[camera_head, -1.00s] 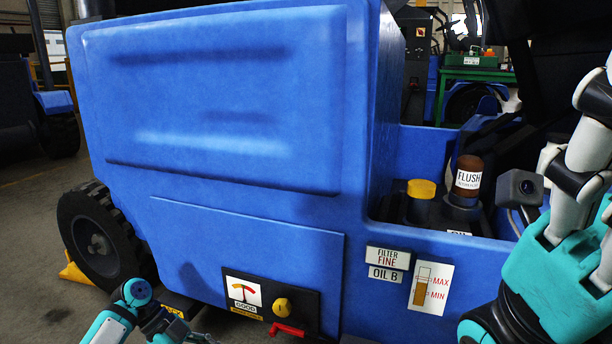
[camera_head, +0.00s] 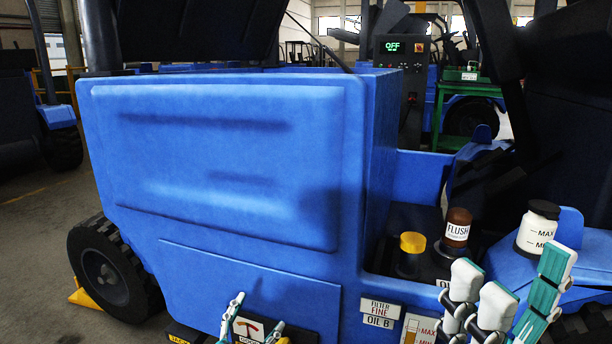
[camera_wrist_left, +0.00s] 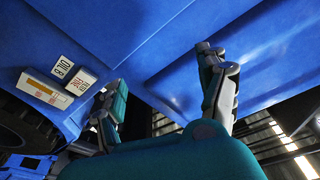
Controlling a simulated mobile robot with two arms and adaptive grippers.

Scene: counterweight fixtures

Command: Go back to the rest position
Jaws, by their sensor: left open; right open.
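My left gripper (camera_head: 254,320) is at the bottom of the head view, in front of the lower panel of the blue vehicle (camera_head: 215,150). Its two fingers are spread with nothing between them. In the left wrist view, the left gripper (camera_wrist_left: 163,70) is also open and empty, with the blue body beyond it. My right gripper (camera_head: 510,290) is at the lower right, in front of the vehicle's open bay. Its fingers are spread and I see nothing held. The fingers partly hide the bay's front edge and the level gauge (camera_head: 418,330).
A yellow-capped filler (camera_head: 411,243) and a brown FLUSH bottle (camera_head: 457,228) stand in the bay. A white jar with a black lid (camera_head: 538,228) stands to their right. FILTER FINE and OIL B labels (camera_head: 380,312) are on the front. A control box reading OFF (camera_head: 403,60) stands behind.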

